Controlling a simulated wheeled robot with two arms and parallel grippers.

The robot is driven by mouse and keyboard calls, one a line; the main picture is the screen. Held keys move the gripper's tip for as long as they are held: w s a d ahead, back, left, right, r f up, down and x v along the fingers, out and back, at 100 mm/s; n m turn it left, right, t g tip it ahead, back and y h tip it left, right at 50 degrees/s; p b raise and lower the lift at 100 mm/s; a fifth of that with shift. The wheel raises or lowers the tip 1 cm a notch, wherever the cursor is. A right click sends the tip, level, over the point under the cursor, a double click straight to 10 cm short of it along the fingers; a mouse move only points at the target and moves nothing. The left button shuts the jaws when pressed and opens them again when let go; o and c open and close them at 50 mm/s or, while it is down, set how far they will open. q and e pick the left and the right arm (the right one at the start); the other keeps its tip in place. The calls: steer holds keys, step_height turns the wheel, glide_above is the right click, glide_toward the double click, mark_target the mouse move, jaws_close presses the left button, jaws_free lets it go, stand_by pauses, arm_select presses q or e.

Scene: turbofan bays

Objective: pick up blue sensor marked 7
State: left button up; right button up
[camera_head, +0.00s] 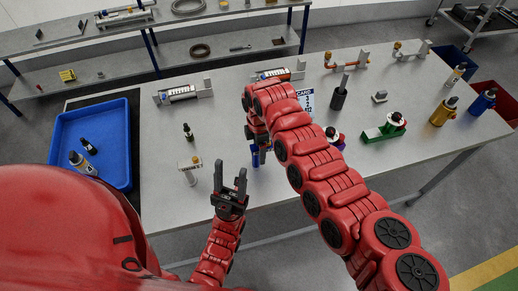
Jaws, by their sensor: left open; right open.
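A small blue sensor (255,160) stands near the front edge of the grey table, just below my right gripper (260,147). Its marking is not readable, and the gripper partly hides it. My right gripper points down and is open; I cannot tell whether its fingers are around the blue sensor or just above it. Another blue cylinder (483,102) stands at the table's right end; no number is readable on it.
A blue tray (60,130) with bottles is on the left. A green fixture (385,134) and a gold cylinder (444,111) are right. My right arm hides part of the middle.

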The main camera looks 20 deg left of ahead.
steer(key=shift+f, duration=0.85)
jaws_close()
steer(key=shift+a+r, duration=0.1)
steer(key=shift+r, duration=0.1)
